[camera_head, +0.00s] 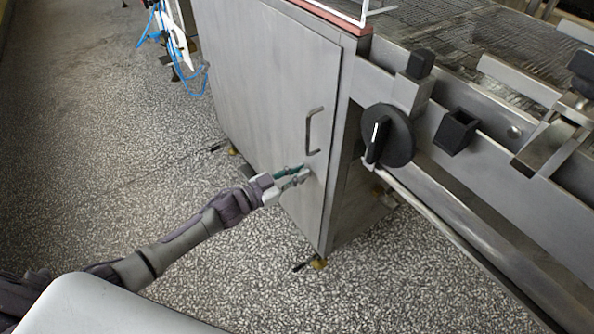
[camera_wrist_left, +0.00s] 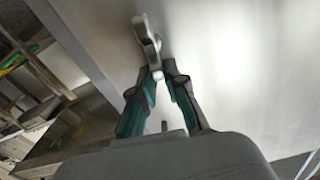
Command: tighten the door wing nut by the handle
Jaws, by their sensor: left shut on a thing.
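The grey steel cabinet door (camera_head: 270,95) carries a U-shaped metal handle (camera_head: 311,130). My left gripper (camera_head: 302,174) reaches in from the left to the door face just below the handle, with its green-lined fingers close together. In the left wrist view the fingertips (camera_wrist_left: 162,70) come together beside a pale metal piece standing off the bright door; I cannot tell whether it is the handle or the wing nut. The fingers are shut on the wing nut, which they mostly hide in the head view. My right gripper is in no view.
A black round knob (camera_head: 387,136) sticks out right of the door, on the frame of the mesh conveyor (camera_head: 455,30). A long steel rail (camera_head: 460,235) runs down to the lower right. Speckled floor (camera_head: 110,130) is open on the left.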

